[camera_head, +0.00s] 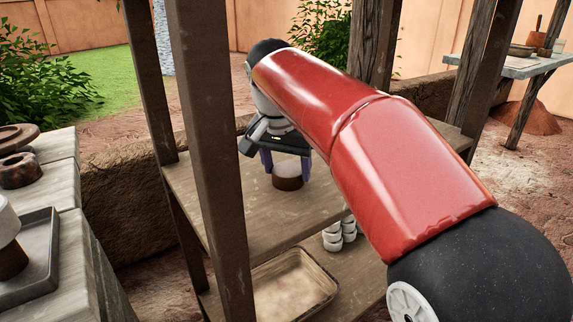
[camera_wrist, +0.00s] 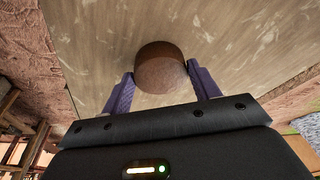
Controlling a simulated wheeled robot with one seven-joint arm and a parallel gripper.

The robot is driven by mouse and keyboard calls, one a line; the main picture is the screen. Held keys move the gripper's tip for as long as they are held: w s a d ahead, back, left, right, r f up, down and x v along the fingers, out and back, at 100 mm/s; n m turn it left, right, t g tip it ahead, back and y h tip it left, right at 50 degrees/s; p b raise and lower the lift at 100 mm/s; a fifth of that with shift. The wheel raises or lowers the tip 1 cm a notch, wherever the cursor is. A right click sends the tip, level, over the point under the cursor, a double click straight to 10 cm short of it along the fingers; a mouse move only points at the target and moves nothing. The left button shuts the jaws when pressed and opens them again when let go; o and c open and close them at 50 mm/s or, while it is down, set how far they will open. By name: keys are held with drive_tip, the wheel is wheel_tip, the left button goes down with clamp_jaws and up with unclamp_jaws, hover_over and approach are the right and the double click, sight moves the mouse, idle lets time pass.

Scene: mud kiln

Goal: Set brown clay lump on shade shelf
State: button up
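The brown clay lump (camera_head: 287,184) is a short, rounded brown piece at the upper wooden shelf (camera_head: 240,215) of the dark-posted rack. It also shows in the wrist view (camera_wrist: 160,68), between the purple fingers. My gripper (camera_head: 287,164) points down over this shelf, with one finger on each side of the lump. In the wrist view the gripper (camera_wrist: 160,72) has its fingertips very close to the lump's sides. I cannot tell whether they press on it. The lump's underside is hidden, so contact with the board is unclear.
A dark wooden post (camera_head: 210,150) stands in front, left of my gripper. A shallow tray (camera_head: 293,285) and white stacked pieces (camera_head: 340,235) are on the lower shelf. A pale bench (camera_head: 60,185) with a dark tray is at left. The upper shelf's front is bare.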

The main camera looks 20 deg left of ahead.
sight(283, 176)
drive_tip(key=o, duration=0.3)
drive_tip(key=shift+o, duration=0.2)
drive_tip(key=shift+r, duration=0.1)
drive_tip(key=p+v, duration=0.2)
drive_tip(key=v, duration=0.5)
drive_tip(key=shift+r, duration=0.3)
drive_tip(key=s+d+f+y, duration=0.1)
drive_tip(key=s+d+f, duration=0.1)
drive_tip(key=d, duration=0.7)
drive_tip(key=s+d+f, duration=0.2)
drive_tip(key=s+d, duration=0.1)
drive_tip(key=d, duration=0.7)
drive_tip(key=s+d+f+n+t, duration=0.1)
drive_tip(key=s+d+f+t, duration=0.1)
drive_tip(key=s+d+f, duration=0.8)
drive_tip(key=s+f, duration=0.3)
drive_tip(key=shift+s+d+f+h, duration=0.2)
drive_tip(key=shift+d+f+h, duration=0.1)
drive_tip(key=shift+d+f, duration=0.1)
